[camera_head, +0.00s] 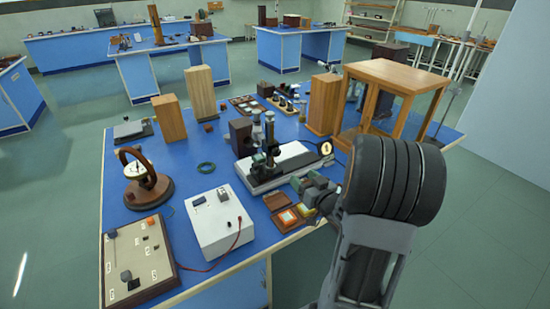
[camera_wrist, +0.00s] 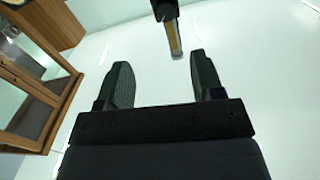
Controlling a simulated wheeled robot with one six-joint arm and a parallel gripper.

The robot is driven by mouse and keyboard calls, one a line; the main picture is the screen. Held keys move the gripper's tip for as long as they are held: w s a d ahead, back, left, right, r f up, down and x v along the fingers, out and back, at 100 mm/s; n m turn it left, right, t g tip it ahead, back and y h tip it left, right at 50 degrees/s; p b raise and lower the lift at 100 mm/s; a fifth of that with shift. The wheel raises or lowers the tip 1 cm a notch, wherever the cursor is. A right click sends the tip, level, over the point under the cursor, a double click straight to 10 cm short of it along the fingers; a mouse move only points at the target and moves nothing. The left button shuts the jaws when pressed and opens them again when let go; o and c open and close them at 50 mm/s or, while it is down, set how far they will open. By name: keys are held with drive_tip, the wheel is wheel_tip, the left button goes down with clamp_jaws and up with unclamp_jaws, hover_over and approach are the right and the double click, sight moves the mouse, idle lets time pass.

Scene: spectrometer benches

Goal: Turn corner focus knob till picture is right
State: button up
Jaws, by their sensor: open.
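A beige control panel in a wooden frame (camera_head: 150,262) lies at the near left corner of the blue bench. A small round glowing yellow disc (camera_head: 326,148) stands at the right end of the long instrument (camera_head: 268,180). My gripper (camera_wrist: 158,72) is open and empty in the wrist view. In the head view my gripper (camera_head: 300,186) is near the bench's right front, well away from the panel.
A wooden table-like frame (camera_head: 398,78) stands at the right. Open wooden boxes (camera_head: 290,215) lie beside my gripper.

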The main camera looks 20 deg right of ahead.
sight(277, 154)
drive_tip(key=w, duration=0.4)
drive_tip(key=w+a+p, duration=0.1)
drive_tip(key=w, duration=0.4)
drive_tip(key=w+a+p, duration=0.1)
drive_tip(key=w, duration=0.3)
drive_tip(key=shift+w+a+r, duration=0.15)
drive_tip(key=shift+w, duration=0.25)
